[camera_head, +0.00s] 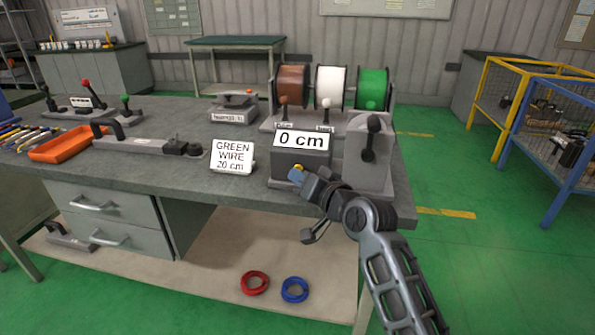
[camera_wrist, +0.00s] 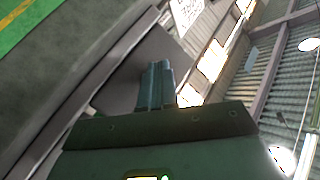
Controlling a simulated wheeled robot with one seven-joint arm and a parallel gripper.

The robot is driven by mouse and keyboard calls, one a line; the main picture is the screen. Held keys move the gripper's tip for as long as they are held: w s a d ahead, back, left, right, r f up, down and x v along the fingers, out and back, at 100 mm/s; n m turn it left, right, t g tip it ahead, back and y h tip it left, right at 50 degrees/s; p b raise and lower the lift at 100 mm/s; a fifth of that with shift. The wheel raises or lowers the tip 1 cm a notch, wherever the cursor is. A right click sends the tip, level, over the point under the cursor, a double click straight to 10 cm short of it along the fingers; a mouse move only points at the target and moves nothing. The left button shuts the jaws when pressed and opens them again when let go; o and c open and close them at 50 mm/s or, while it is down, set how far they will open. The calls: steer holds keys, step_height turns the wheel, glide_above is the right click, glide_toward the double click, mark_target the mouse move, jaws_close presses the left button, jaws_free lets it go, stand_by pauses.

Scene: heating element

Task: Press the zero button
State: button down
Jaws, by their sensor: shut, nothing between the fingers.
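The measuring device is a grey box (camera_head: 290,158) at the front right of the workbench, with a white display (camera_head: 301,140) reading "0 cm". A small yellow spot (camera_head: 298,167) shows low on its front face; I cannot tell whether it is the zero button. My gripper (camera_head: 296,176) is shut and empty, its bluish tips right at this spot. I cannot tell whether they touch it. In the wrist view the shut fingers (camera_wrist: 158,85) point toward a dark grey surface (camera_wrist: 135,80), and no button is visible past them.
A grey housing with a black lever (camera_head: 372,140) stands right of the box. Brown, white and green wire spools (camera_head: 372,90) are behind. A "GREEN WIRE 20 cm" card (camera_head: 232,157) stands to the left. An orange tray (camera_head: 68,145) lies farther left. Red and blue rings (camera_head: 295,290) lie below the bench.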

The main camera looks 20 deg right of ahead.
steer(key=shift+s, duration=0.1)
steer(key=shift+s+a+p, duration=0.5)
steer(key=shift+s, duration=0.15)
steer(key=s+a+p, duration=0.1)
steer(key=s, duration=0.1)
steer(key=s+a+p, duration=0.1)
steer(key=s+a, duration=0.1)
steer(key=shift+p, duration=0.4)
stand_by(0.6)
